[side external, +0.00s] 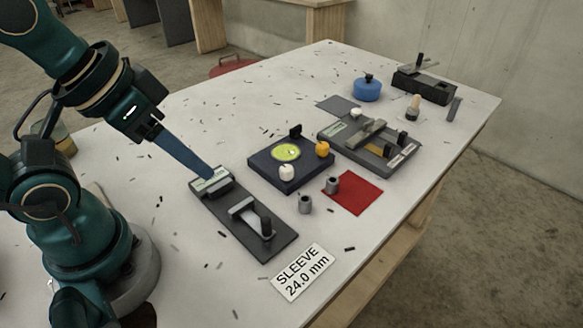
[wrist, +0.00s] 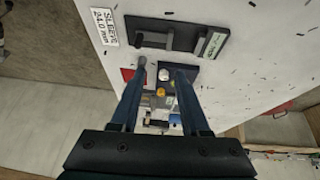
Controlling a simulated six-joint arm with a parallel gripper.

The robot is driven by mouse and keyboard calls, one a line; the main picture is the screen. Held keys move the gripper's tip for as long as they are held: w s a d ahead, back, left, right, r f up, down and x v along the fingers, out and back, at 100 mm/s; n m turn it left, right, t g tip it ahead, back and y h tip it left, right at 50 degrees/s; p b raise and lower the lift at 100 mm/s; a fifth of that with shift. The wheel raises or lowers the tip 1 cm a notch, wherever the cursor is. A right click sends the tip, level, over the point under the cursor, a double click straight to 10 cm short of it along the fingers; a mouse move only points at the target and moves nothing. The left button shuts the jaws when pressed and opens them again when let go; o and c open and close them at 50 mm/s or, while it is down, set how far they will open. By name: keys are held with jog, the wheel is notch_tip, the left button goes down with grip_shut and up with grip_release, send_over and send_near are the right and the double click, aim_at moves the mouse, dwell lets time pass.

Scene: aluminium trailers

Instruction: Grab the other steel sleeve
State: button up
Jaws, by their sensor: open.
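Two small grey steel sleeves show in the side view. One sleeve (side external: 305,204) stands on the bare white table, just left of the red mat. The other sleeve (side external: 332,185) stands on the left part of the red mat (side external: 358,196). My gripper (side external: 213,177) is up and left of both, its fingertips appearing over the far end of the dark gauge fixture (side external: 254,242). In the wrist view my gripper (wrist: 160,69) is open with nothing between its fingers. Its left finger overlaps the sleeve area, so the sleeves cannot be told apart there.
A dark tray (side external: 262,175) with a yellow-green disc and knobs lies beside the sleeves. A grey clamp fixture (side external: 390,158) stands behind the mat. A blue round pot (side external: 367,90) and a black block (side external: 424,86) are farther back. A sleeve label card (side external: 302,271) lies in front.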

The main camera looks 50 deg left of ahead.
jog(key=d+n+g+h, duration=0.3)
jog(key=d+g+h, duration=0.15)
jog(key=d, duration=0.25)
jog(key=n+t+h, duration=0.5)
jog(key=n+h, duration=0.2)
jog(key=n, duration=1)
send_over(302, 198)
jog(key=s+a, duration=0.1)
jog(key=s, duration=0.2)
notch_tip(302, 198, down, 7)
jog(key=a+f+n, duration=0.1)
jog(key=f, duration=0.1)
jog(key=a+f+n+t, duration=0.1)
jog(key=f+n, duration=0.1)
jog(key=a+f+n+y, duration=0.1)
jog(key=f, duration=0.1)
jog(key=shift+s+a+f+n+t, duration=0.1)
jog(key=shift+a+f+n+t, duration=0.15)
jog(key=shift+n+t, duration=0.15)
jog(key=shift+x, duration=2.5)
jog(key=shift+c, duration=0.3)
grip_shut()
